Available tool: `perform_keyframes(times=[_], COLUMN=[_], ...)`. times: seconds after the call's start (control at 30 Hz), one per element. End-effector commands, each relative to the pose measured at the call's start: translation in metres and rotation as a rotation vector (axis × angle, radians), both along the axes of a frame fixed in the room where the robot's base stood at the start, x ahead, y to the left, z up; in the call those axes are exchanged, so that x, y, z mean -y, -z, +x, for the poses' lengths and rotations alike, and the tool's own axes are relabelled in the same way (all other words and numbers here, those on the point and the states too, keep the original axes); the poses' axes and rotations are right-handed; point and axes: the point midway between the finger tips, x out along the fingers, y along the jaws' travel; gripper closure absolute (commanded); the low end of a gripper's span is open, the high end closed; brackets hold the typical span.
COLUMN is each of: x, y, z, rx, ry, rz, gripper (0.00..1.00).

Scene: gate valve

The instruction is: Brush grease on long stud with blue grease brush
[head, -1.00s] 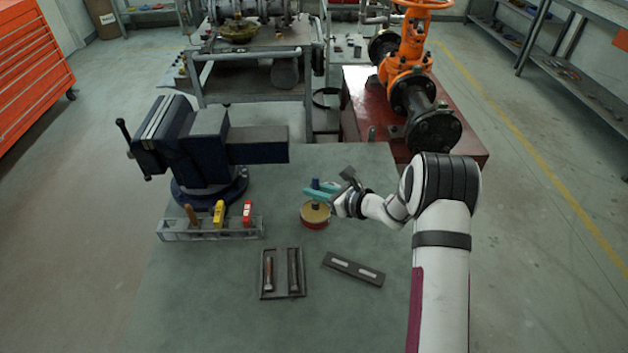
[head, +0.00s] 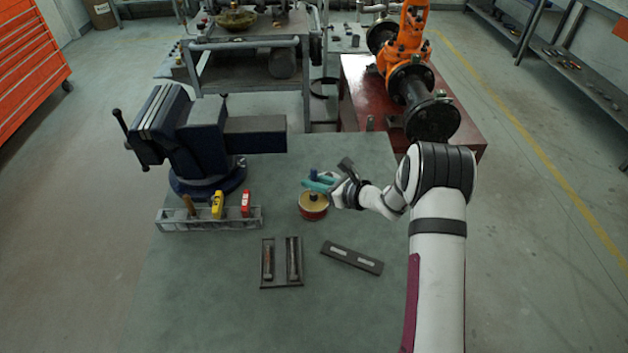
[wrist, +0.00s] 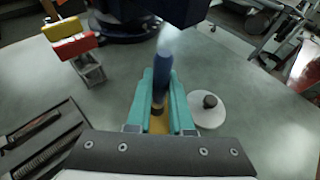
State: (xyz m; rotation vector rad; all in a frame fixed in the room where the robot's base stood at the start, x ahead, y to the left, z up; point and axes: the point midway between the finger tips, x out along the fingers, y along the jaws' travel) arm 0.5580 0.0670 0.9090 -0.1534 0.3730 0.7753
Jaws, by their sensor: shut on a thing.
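My gripper (head: 318,184) has teal fingers and is shut on the blue grease brush (head: 313,174). In the wrist view the brush's blue handle (wrist: 162,75) stands up between the fingers. A red tin with a yellowish top (head: 313,208) stands on the bench just below my gripper. Whether the brush's lower end touches its contents is hidden. A dark tray (head: 281,284) in front holds two studs side by side. The long stud (head: 293,258) is on the right and the shorter stud (head: 267,263) on the left. My gripper is behind and right of the tray.
A blue vise (head: 205,140) stands at the back left of the bench. A rack (head: 170,222) holds tools with brown, yellow and red handles. A slotted dark bar (head: 351,258) lies right of the tray. A white disc with a dark knob (wrist: 208,108) lies beside my fingers. The front bench is clear.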

Motion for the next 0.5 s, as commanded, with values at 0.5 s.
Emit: perform_keyframes(times=[0.5], x=[-0.0001], y=[0.0063], z=[0.0001], rx=[-0.001], ry=[0.0], rz=[0.001], gripper=[1.0])
